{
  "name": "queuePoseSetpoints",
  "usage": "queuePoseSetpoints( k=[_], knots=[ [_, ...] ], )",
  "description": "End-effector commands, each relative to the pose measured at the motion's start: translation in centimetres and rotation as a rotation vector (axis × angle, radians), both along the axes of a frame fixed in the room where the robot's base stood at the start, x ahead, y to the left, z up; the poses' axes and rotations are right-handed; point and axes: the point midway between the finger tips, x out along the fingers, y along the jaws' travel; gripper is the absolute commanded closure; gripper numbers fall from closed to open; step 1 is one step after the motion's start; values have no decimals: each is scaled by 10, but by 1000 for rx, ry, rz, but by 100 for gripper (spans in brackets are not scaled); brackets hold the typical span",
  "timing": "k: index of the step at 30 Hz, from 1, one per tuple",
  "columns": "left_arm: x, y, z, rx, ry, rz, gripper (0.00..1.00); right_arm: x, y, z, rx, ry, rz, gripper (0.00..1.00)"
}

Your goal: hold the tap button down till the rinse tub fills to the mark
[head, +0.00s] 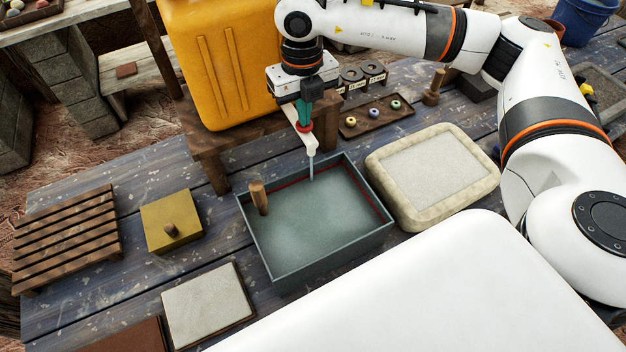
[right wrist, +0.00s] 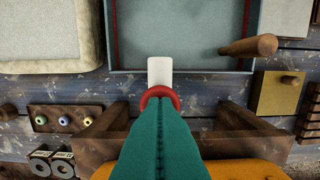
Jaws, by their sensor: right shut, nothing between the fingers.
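The orange water container (head: 222,65) stands on a wooden stand (head: 215,148), with a white tap spout (head: 304,141) at its lower right. My right gripper (head: 304,116) has its teal fingers shut with nothing between them. Their tips are down at the red tap button (head: 305,127), which shows as a red rim around the tips in the right wrist view (right wrist: 160,93). A thin pale stream (head: 311,168) runs from the spout into the grey rinse tub (head: 330,262). A red line (head: 373,198) runs along the tub's inner wall, above the greenish water (head: 315,220). My left gripper is out of view.
A wooden handle (head: 258,197) stands up at the tub's left side. A pale framed basin (head: 433,180) is close right of the tub. A yellow block with a knob (head: 172,222), a slatted rack (head: 65,235) and a grey tile (head: 207,304) lie left. A small ring tray (head: 376,118) is behind.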

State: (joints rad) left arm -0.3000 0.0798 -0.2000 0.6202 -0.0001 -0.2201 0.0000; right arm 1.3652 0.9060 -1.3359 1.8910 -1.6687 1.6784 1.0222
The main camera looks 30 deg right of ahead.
Motion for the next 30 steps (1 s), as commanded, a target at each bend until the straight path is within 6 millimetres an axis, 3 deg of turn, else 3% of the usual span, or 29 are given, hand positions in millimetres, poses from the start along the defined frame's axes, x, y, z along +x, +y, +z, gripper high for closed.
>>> queuePoseSetpoints(
  k=[19,30],
  knots=[
    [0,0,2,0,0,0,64,0,0,3,0,2,1,100],
    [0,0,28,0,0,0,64,0,0,54,0,0,1,100]
  ],
)
